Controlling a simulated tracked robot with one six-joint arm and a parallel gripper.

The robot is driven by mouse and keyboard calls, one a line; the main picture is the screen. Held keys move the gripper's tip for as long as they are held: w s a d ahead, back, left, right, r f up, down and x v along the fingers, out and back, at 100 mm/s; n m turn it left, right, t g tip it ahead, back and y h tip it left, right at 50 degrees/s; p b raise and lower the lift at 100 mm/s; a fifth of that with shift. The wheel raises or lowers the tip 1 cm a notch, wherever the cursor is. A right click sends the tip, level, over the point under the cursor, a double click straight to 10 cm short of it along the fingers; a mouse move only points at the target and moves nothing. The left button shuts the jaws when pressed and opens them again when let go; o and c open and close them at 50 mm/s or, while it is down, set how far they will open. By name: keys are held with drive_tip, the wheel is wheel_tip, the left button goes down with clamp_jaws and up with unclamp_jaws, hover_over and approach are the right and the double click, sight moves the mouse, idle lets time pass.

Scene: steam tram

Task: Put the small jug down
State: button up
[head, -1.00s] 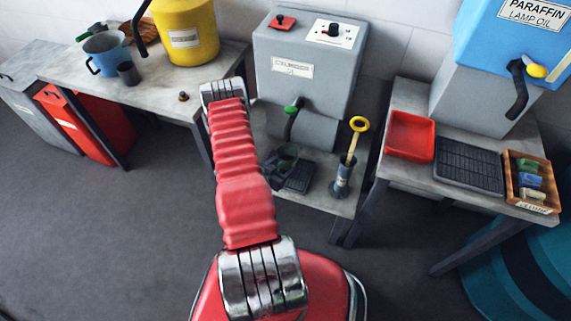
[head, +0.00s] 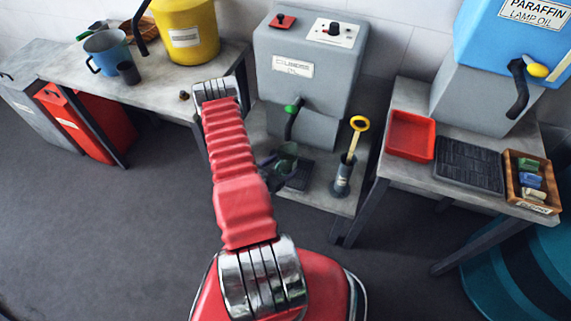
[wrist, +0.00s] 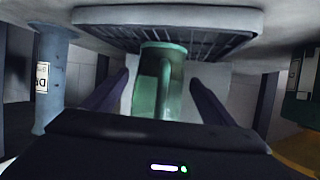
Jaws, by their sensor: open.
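The small green jug (head: 288,157) is at the black grated drip tray (head: 294,182), below the grey oil tank's tap, and seems to stand on it. In the wrist view the jug (wrist: 160,85) is between the two dark fingers of my gripper (wrist: 160,77), its handle facing the camera. The fingers are spread, with a gap on each side of the jug. In the head view my gripper (head: 271,164) is just left of the jug, partly hidden by my red arm. The jug's base is not clearly seen.
The grey tank (head: 308,65) has a green-handled tap (head: 292,112) close above the jug. A grey pot with a yellow-ringed dipper (head: 343,178) stands right of the tray. A red tray (head: 411,136) and a black grate (head: 469,165) lie on the right table.

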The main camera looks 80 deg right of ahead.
drive_tip(key=v, duration=1.1)
drive_tip(key=shift+w+a, duration=0.25)
drive_tip(key=shift+r, duration=0.15)
idle(0.3)
